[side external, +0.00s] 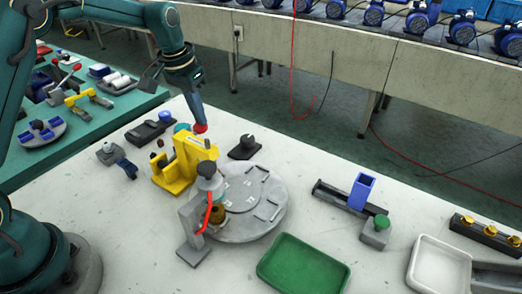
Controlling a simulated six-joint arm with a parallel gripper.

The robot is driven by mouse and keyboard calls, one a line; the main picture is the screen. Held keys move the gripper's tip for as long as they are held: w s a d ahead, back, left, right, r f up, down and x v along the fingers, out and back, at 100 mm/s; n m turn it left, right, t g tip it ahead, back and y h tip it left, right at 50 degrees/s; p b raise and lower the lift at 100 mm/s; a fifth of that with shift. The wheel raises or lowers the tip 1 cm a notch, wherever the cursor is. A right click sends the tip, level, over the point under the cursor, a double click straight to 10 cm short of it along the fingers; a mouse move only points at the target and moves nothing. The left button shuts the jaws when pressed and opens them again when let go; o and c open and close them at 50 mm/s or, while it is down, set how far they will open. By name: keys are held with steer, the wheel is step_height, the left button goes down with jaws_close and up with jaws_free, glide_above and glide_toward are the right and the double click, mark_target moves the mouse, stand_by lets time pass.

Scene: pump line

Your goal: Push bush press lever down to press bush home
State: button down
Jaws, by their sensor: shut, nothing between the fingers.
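The bush press (191,228) is a grey upright frame at the near left edge of the round grey plate. A dark cylinder (207,170) tops its head. A red lever (207,212) slants down along its side. A brass-coloured bush (217,211) shows partly beneath the head; how far it is seated cannot be told.
The yellow fixture (172,178) stands close behind the press. The round plate (262,225) spreads right of it. A green tray (304,266) lies in front, and a blue block (361,190) stands on a dark rail to the right. Bare table lies between plate and rail.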

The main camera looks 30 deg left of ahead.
steer(key=shift+s+r, duration=0.15)
steer(key=shift+r, duration=0.4)
steer(key=shift+s+r, duration=0.15)
steer(key=shift+r, duration=2.9)
steer(key=s+d+r+m+t, duration=0.1)
steer(key=s+d+r+t, duration=0.15)
steer(key=s+r, duration=0.3)
steer(key=s+d+r+t, duration=0.1)
steer(key=s+d+r, duration=0.25)
steer(key=s, duration=0.25)
steer(key=s+d+f+n, duration=0.1)
steer(key=s+f, duration=0.7)
steer(key=s, duration=0.2)
steer(key=shift+s+f, duration=0.2)
steer(key=shift+s, duration=0.2)
